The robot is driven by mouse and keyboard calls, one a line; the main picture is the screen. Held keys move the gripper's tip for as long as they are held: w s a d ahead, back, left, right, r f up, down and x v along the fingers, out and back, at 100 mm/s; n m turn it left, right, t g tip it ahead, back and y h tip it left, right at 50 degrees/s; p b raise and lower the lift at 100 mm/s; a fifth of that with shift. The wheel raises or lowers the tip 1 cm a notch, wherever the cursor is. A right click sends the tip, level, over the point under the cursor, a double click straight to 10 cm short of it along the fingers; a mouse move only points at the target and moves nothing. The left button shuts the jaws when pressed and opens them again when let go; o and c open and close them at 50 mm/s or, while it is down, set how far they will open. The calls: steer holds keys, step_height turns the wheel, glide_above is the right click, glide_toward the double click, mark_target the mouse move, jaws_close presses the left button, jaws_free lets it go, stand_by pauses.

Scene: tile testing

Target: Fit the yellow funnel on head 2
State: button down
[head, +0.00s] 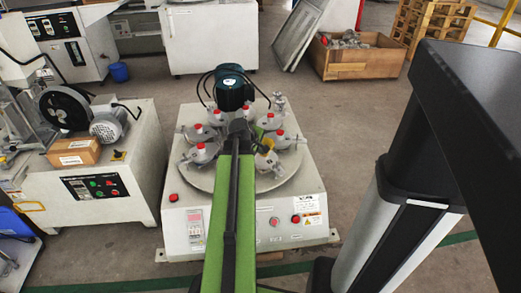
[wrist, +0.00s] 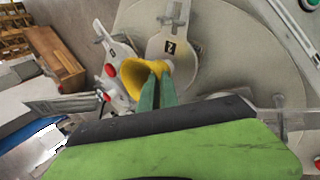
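The yellow funnel (wrist: 134,76) is between the two green fingertips of my gripper (wrist: 157,88) in the wrist view, its wide mouth towards the left. The fingers are close together on it. Just beyond it is a grey head (wrist: 172,30) with a small dark label that seems to read 2. The funnel overlaps the lower end of this head in the picture; I cannot tell whether they touch. In the head view the funnel (head: 266,144) shows as a small yellow patch over the right front of the round plate, and my arm hides part of the area.
Several grey heads with red knobs (head: 201,146) ring the round plate (head: 209,178) on the white machine. A dark motor (head: 232,88) stands behind them. A bench with a grinder (head: 66,107) is at left; a wooden crate (head: 345,64) is behind at right.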

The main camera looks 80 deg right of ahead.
steer(key=c, duration=1.5)
jaws_free()
steer(key=shift+c, duration=0.2)
